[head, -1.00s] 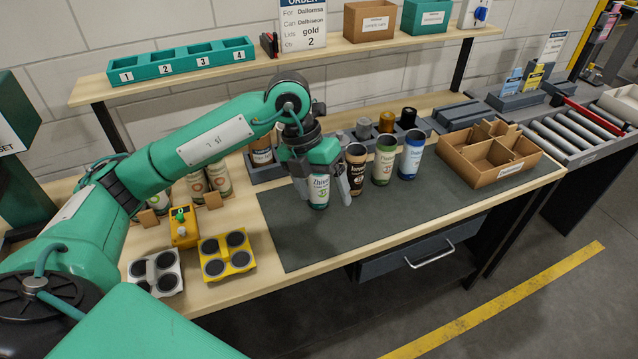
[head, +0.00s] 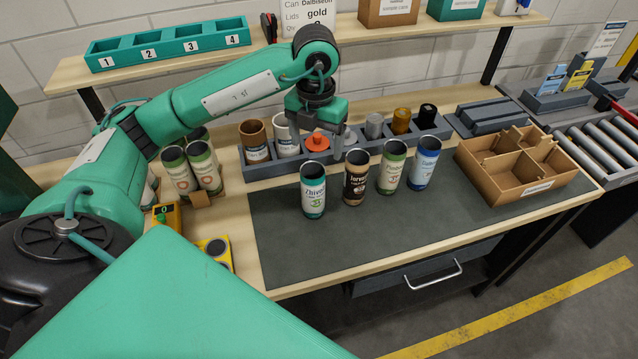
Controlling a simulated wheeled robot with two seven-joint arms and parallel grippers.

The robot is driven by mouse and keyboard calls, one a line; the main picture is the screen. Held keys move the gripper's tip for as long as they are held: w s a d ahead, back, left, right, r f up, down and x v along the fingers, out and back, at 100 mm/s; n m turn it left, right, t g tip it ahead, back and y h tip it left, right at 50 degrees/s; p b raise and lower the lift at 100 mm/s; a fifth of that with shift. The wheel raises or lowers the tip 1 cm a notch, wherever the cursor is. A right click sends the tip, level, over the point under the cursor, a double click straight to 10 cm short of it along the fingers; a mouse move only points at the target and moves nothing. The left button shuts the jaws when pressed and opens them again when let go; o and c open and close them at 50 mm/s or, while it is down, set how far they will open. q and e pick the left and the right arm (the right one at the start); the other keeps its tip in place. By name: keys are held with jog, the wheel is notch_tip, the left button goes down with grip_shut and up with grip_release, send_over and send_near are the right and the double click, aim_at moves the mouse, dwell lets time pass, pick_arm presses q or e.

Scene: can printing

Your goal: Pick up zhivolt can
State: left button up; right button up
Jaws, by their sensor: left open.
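The zhivolt can (head: 313,192), white and teal with a dark open top, stands upright on the dark mat (head: 300,250), at the left end of a row of cans. My left gripper (head: 318,138) is open and holds nothing. It hangs behind the can, over the grey rack at the back of the mat, apart from the can. An orange lid (head: 317,142) shows between its fingers; I cannot tell whether they touch it. My right gripper is not in view.
A dark brown can (head: 355,180), a green can (head: 391,168) and a blue can (head: 423,165) stand to the right. A cardboard box with dividers (head: 485,185) is at the mat's right end. The grey rack (head: 262,172) holds cups and lids. The mat's front is clear.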

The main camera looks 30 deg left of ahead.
aim_at(313, 170)
pick_arm(q)
jog(key=f, duration=0.1)
jog(key=s+f, duration=0.1)
jog(key=f, duration=0.1)
jog(key=shift+p, duration=0.4)
notch_tip(313, 170, down, 2)
jog(key=shift+w+f, duration=0.15)
jog(key=shift+f, duration=0.1)
jog(key=shift+w+f, duration=0.15)
jog(key=shift+f, duration=0.15)
jog(key=shift+f+p, duration=0.45)
jog(key=shift+p, duration=0.3)
jog(key=f, duration=0.1)
jog(key=f+p, duration=0.1)
jog(key=f, duration=0.1)
jog(key=shift+s+a+f+p, duration=0.15)
jog(key=shift+s+a+p, duration=0.1)
jog(key=shift+p, duration=0.1)
jog(key=shift+f, duration=0.55)
jog(key=c, duration=1)
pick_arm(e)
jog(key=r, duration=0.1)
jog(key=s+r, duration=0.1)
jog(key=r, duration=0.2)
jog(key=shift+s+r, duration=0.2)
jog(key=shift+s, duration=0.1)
